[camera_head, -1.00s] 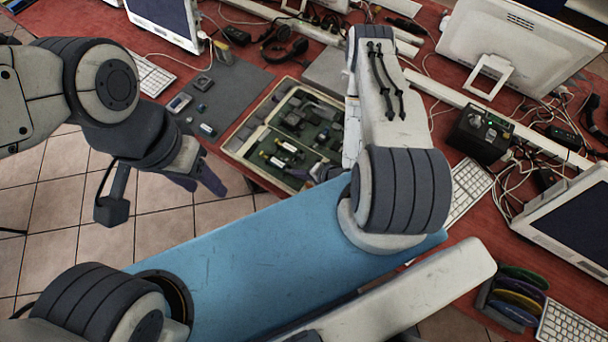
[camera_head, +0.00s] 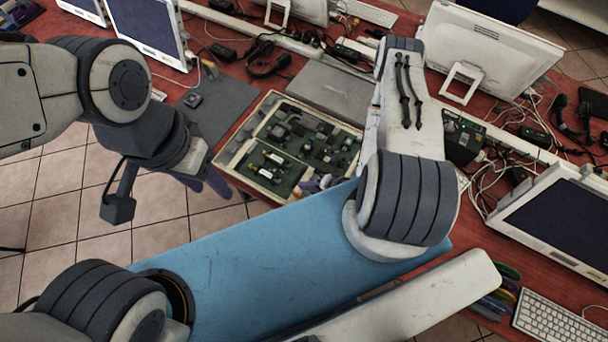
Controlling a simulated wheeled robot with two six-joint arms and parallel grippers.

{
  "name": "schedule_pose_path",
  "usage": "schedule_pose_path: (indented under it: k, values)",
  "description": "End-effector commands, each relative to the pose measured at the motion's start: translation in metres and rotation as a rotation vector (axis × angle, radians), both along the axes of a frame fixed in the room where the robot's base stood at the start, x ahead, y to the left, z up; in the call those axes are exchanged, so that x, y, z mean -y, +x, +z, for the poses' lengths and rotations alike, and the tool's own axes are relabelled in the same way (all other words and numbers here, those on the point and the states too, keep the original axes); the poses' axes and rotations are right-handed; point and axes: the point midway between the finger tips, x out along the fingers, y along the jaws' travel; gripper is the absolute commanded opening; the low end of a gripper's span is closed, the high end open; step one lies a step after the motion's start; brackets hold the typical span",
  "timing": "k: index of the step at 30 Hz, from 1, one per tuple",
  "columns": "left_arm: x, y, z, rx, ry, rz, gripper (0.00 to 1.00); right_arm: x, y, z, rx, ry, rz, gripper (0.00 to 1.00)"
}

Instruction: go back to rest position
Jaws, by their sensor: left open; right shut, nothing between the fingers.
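My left gripper (camera_head: 205,182) hangs at the left, over the tiled floor beside the table's front edge. Its dark purple fingers are partly hidden by my wrist, and nothing shows between them. My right arm reaches in over the table at the middle right. Only the purple fingertips of my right gripper (camera_head: 318,183) show, low beside the near right corner of the tray. They hold nothing that I can see, and the rest of that gripper is hidden behind my arm.
A tray of circuit boards (camera_head: 237,142) lies on the red table near its front edge. Tiled floor (camera_head: 70,190) is clear at the left.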

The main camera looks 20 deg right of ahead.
Motion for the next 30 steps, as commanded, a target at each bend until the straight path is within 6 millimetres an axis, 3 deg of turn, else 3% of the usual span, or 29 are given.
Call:
schedule_pose_path:
  k: [11, 17, 23, 30]
  values:
    - [0.000, 0.000, -0.003, 0.000, 0.000, 0.000, 0.50, 0.002, 0.004, -0.001, -0.003, -0.029, 0.038, 0.00]
    - [0.000, 0.000, -0.018, 0.000, 0.000, 0.001, 0.50, 0.016, 0.035, 0.001, -0.031, -0.246, 0.289, 0.00]
    - [0.000, 0.000, -0.035, 0.000, 0.000, 0.003, 0.50, 0.021, 0.074, 0.031, -0.072, -0.523, 0.574, 0.00]
    - [0.000, 0.000, -0.055, 0.000, 0.000, 0.005, 0.50, -0.004, 0.095, 0.100, -0.101, -0.770, 0.823, 0.00]
